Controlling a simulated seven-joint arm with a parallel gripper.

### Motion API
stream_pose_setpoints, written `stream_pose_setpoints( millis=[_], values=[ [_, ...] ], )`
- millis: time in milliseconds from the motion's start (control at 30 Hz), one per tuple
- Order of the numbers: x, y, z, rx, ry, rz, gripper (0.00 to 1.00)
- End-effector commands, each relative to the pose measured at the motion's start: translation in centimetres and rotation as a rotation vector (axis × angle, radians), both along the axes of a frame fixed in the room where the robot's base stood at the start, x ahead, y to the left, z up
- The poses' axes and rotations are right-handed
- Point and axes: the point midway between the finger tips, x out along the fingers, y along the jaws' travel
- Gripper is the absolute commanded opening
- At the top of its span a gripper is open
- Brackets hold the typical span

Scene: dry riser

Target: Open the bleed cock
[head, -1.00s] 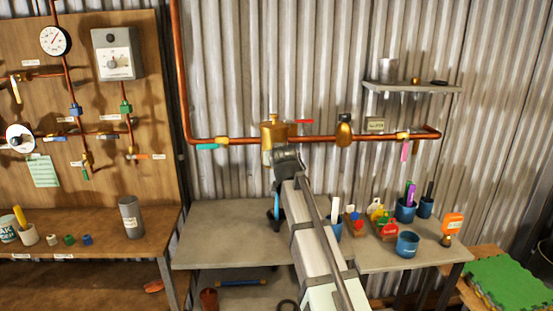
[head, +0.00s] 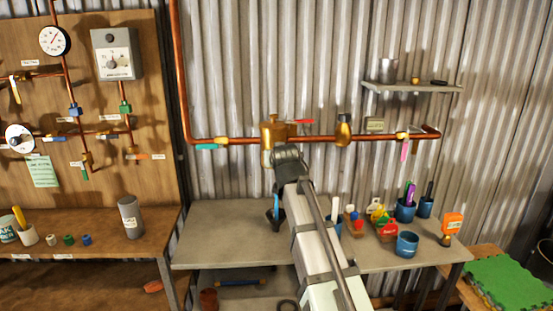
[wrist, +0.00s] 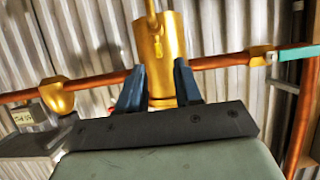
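A copper pipe (head: 240,140) runs along the corrugated wall and carries a brass pot (head: 268,132). A red lever (head: 301,121) is beside the pot, a teal lever (head: 207,147) is to its left, and a pink handle (head: 404,151) hangs at the right. I cannot tell which is the bleed cock. My gripper (wrist: 158,90) is open. Its two blue fingers appear on either side of the lower part of the brass pot (wrist: 160,45) in the wrist view; contact cannot be told. The teal lever also shows there (wrist: 300,53). In the head view my wrist hides the fingertips.
A brass fitting (head: 343,131) sits on the pipe right of the pot. A small shelf (head: 412,88) is above the pipe. The bench (head: 215,235) below holds blue cups (head: 407,244) and an orange bottle (head: 452,224). A wooden valve panel (head: 150,100) stands at the left.

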Motion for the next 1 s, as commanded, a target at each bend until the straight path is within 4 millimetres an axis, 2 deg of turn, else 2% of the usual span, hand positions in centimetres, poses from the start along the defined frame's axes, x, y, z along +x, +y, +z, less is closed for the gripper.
stream_pose_setpoints(
  millis=[33, 100, 400, 600, 1000],
  values=[
    [-1.4, -0.1, 0.3, 0.0, -0.001, 0.0, 0.34],
    [-2.7, -0.1, 0.9, 0.0, -0.002, 0.0, 0.34],
    [-7.2, -0.2, 2.8, 0.0, -0.001, 0.0, 0.34],
    [-8.5, -0.1, 3.4, 0.0, 0.001, 0.0, 0.34],
    [-8.8, -0.1, 3.6, 0.0, 0.001, 0.0, 0.34]
  ],
)
